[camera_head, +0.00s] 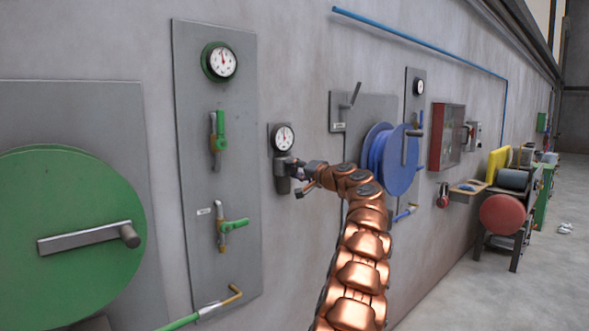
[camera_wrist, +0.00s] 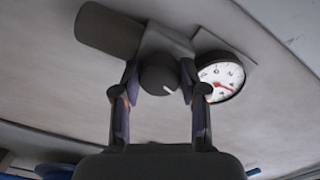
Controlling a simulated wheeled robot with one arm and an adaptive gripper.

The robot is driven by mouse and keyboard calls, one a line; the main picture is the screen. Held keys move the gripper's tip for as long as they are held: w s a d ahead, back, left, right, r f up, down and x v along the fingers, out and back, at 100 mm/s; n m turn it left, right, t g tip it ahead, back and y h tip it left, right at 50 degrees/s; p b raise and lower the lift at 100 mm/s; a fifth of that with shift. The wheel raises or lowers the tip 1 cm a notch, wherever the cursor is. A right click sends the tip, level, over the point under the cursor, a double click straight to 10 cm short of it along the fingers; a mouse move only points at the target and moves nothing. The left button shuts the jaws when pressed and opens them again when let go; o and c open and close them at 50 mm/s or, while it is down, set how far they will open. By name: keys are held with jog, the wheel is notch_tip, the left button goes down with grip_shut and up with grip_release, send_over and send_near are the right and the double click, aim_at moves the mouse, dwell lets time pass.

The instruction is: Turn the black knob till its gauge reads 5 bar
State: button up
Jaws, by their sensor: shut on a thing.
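The black knob (camera_wrist: 158,79) shows end-on in the wrist view, with a short white mark on its face. My gripper (camera_wrist: 159,82) has one finger on each side of it and is shut on it. In the head view my gripper (camera_head: 298,168) reaches the small regulator on the wall, and the knob is largely hidden there. The gauge (camera_head: 284,138) sits just above, with a white dial and dark rim. It also shows in the wrist view (camera_wrist: 221,79), right of the knob, with a red needle. The numbers are too small to read surely.
A tall grey panel (camera_head: 190,80) left of the regulator carries another gauge (camera_head: 221,62) and green-handled valves (camera_head: 219,140). A green reel (camera_head: 70,215) stands at far left. A blue reel (camera_head: 402,165) stands right of my arm. The floor at right is open.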

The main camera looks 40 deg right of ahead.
jog(key=shift+d+f, duration=0.1)
jog(key=o, duration=1.1)
jog(key=shift+o, duration=0.2)
jog(key=shift+s, duration=0.15)
jog(key=shift+s+r, duration=0.25)
jog(key=shift+s, duration=0.65)
jog(key=s, duration=1)
jog(key=shift+f, duration=0.2)
